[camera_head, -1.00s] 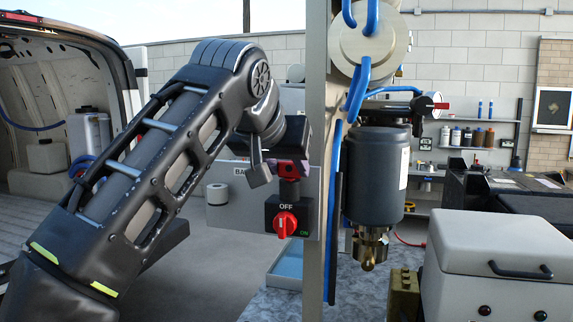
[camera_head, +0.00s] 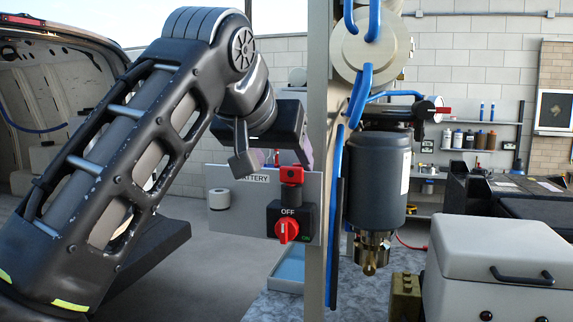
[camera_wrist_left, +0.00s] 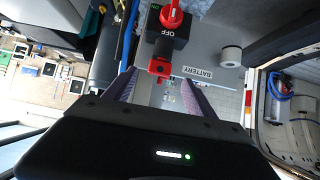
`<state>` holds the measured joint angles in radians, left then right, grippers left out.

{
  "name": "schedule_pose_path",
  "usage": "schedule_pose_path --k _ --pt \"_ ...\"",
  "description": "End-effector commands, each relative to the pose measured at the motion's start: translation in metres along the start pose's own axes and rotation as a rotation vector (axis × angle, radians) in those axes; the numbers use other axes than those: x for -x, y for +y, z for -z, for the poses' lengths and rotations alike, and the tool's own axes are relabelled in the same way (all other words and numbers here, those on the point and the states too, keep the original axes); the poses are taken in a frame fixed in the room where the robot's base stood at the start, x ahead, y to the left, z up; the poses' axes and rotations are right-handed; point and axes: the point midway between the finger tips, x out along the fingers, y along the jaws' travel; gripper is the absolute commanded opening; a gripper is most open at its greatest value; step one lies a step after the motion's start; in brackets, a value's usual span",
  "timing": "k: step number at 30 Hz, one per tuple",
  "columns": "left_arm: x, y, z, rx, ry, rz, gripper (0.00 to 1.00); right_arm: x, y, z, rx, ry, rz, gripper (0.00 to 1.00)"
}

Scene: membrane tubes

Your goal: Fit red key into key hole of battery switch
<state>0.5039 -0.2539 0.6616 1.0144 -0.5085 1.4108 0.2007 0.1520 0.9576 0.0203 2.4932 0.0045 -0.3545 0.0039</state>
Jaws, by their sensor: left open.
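The red key (camera_head: 291,174) sits upright on the dark key hole cylinder (camera_head: 290,193) of the battery switch. The switch is a black box with a red knob (camera_head: 287,230), marked OFF, on a grey panel (camera_head: 222,223) labelled BATTERY. How deep the key sits cannot be told. My left gripper (camera_head: 288,150) is open and empty, just above the key in the head view. In the left wrist view, the key (camera_wrist_left: 160,67) shows between and beyond the open fingertips of my left gripper (camera_wrist_left: 160,84), apart from them. My right gripper is not in view.
A white roll-shaped fitting (camera_head: 219,198) is on the panel's left side. A grey post (camera_head: 317,270) with blue hoses and a dark filter canister (camera_head: 376,180) stand to the right. A grey box (camera_head: 500,250) is at lower right. An open van (camera_head: 60,90) is at left.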

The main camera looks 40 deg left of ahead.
Motion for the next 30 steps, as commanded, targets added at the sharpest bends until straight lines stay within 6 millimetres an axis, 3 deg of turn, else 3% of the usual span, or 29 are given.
schedule_pose_path --k 1,6,30 --pt "0.012 0.0 0.004 -0.001 0.003 0.003 0.64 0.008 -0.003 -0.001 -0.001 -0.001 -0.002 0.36" --pt "0.025 0.0 0.001 -0.001 0.0 0.001 0.64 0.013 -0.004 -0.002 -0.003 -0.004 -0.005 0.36" --pt "0.025 0.0 0.0 -0.001 -0.001 0.0 0.64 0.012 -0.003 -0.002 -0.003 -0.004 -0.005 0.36"
